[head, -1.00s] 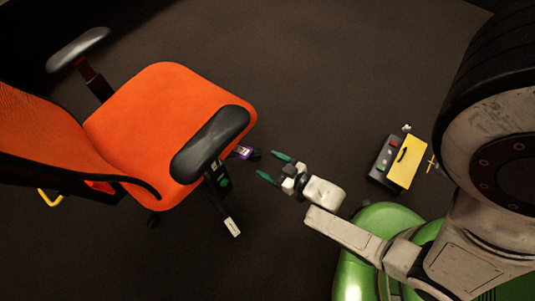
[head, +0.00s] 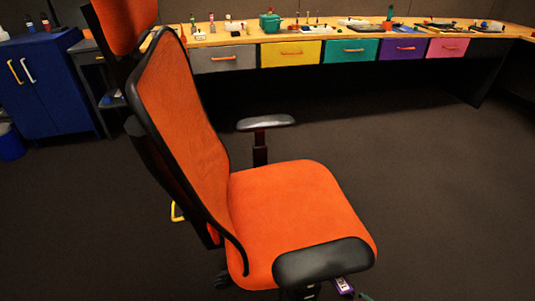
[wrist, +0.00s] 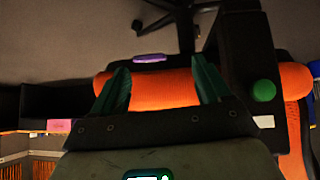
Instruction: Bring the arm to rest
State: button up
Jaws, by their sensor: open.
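My gripper (wrist: 160,78) shows in the wrist view with its two green fingers apart and nothing between them. Behind the fingers is the orange seat (wrist: 165,92) of the office chair. The same chair's orange seat (head: 300,215) fills the middle of the head view.
The near black armrest (head: 323,262) is beside the seat; the far armrest (head: 266,123) is raised. A dark chair part with a green button (wrist: 264,91) is right of my fingers. A workbench (head: 350,30) with coloured drawers and a blue cabinet (head: 45,85) stand behind. The floor at right is clear.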

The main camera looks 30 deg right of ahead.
jog(key=s+a+r+n+g+y, duration=0.2)
jog(key=s+a+r+g+y, duration=0.1)
jog(key=s+a+r+g, duration=0.6)
notch_tip(320, 180, up, 18)
jog(key=w+d+t+p, duration=0.1)
jog(key=t+p, duration=0.1)
jog(key=p, duration=1.5)
jog(key=shift+w+r+p, duration=0.2)
jog(key=shift+r+p, duration=0.05)
jog(key=shift+p, duration=0.05)
jog(key=shift+o, duration=0.4)
jog(key=shift+r, duration=0.15)
jog(key=o, duration=0.4)
jog(key=shift+c, duration=0.2)
